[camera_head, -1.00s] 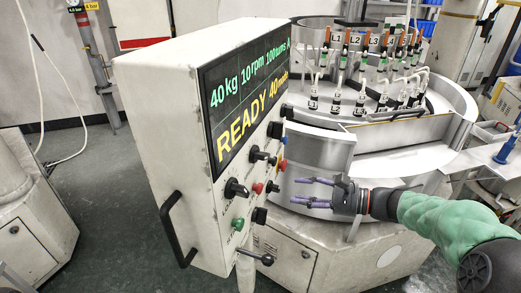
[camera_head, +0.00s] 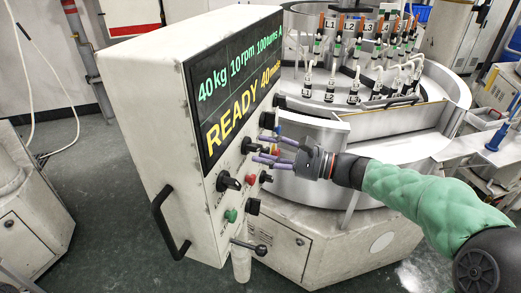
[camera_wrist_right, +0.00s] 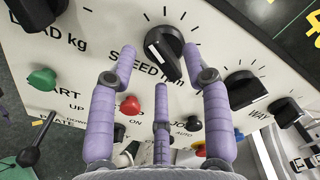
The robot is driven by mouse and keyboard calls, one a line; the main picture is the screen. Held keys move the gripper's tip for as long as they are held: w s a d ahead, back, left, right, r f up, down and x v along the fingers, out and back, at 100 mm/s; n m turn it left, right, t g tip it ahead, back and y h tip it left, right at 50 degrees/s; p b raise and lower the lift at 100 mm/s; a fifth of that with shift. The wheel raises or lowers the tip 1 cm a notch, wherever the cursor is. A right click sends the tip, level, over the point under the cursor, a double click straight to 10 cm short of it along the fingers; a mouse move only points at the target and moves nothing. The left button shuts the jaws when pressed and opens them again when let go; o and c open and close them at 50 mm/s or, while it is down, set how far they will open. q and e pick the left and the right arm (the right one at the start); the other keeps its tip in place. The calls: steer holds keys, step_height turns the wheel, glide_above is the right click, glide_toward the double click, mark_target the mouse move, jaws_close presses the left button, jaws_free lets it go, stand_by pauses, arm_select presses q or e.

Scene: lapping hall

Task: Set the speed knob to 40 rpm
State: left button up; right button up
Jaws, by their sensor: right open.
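The speed knob (camera_wrist_right: 165,50) is black with a white line, set above the words "SPEED rpm" in the right wrist view. The display (camera_head: 237,90) reads 40 kg, 10 rpm, 100 turns, READY 40 min. My right gripper (camera_head: 268,149) is open and empty, its purple fingers pointing at the panel near the speed knob (camera_head: 251,146). In the wrist view, its two upper fingertips (camera_wrist_right: 160,58) lie on either side of the knob's lower part; contact cannot be told. My left gripper is out of view.
The load knob (camera_wrist_right: 38,12), a third knob (camera_wrist_right: 245,88) and the WAY knob (camera_wrist_right: 288,110) flank it. The red button (camera_wrist_right: 131,104), green start button (camera_wrist_right: 42,80) and a lever (camera_head: 250,247) are close below. The round lapping machine (camera_head: 400,140) stands behind my right arm.

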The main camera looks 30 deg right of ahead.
steer(key=shift+x, duration=0.85)
jaws_close()
